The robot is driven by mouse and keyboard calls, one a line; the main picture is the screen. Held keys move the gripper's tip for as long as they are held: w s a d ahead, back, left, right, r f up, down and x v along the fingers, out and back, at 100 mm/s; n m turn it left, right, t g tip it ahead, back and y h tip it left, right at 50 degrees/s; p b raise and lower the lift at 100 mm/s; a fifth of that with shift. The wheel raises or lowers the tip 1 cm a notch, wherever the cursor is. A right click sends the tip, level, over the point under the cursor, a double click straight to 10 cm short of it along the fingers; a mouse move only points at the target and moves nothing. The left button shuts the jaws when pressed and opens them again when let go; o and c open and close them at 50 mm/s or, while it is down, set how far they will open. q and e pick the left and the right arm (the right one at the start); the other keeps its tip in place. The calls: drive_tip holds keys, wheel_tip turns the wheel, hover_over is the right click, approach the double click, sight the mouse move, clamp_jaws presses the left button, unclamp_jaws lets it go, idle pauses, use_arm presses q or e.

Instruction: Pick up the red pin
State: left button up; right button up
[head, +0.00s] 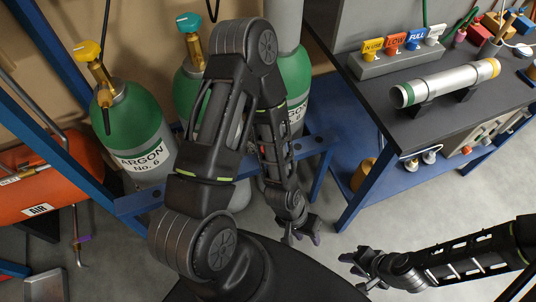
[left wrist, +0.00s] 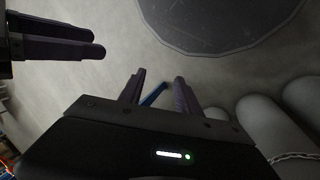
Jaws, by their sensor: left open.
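I cannot single out the red pin for sure in either view. Small red pieces (head: 479,34) show among tools at the back right of the bench, too small to tell apart. My left gripper (head: 300,238) hangs low over the grey floor, left of the bench and well away from it. In the left wrist view its two fingers (left wrist: 161,92) are apart with nothing held between them. My right gripper (head: 354,272) is close by on the right, also low over the floor. Its fingers look spread and empty.
A dark bench (head: 390,118) with blue legs stands at the right. It bears a grey block of tags (head: 400,63) and a silver tube (head: 447,84). Green argon cylinders (head: 133,130) and an orange air tank (head: 50,185) stand left.

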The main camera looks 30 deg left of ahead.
use_arm(q)
drive_tip(key=shift+o, duration=0.8)
drive_tip(key=w+a+r+m, duration=0.1)
drive_tip(key=w+a+r, duration=0.1)
drive_tip(key=w, duration=0.4)
drive_tip(key=shift+r+m+h, duration=0.3)
drive_tip(key=shift+r, duration=0.05)
drive_tip(key=w+a+r+m+y, duration=0.1)
drive_tip(key=w+a+r, duration=0.1)
drive_tip(key=a, duration=0.5)
drive_tip(key=w+a+r+m+y, duration=0.1)
drive_tip(key=w+a+r+y, duration=0.1)
drive_tip(key=a+r, duration=0.3)
drive_tip(key=w+a+r+m+y, duration=0.1)
drive_tip(key=w+a+r+m, duration=0.1)
drive_tip(key=a, duration=0.9)
drive_tip(key=shift+w+r+g+y, duration=0.2)
drive_tip(key=shift+w+r, duration=0.15)
drive_tip(key=shift+w, duration=0.25)
drive_tip(key=shift+w+r+g+y, duration=0.1)
drive_tip(key=shift+w+r+y, duration=0.1)
drive_tip(key=shift+w+r, duration=0.3)
drive_tip(key=shift+w+f, duration=0.1)
drive_tip(key=shift+f, duration=0.1)
drive_tip(key=shift+f, duration=1.35)
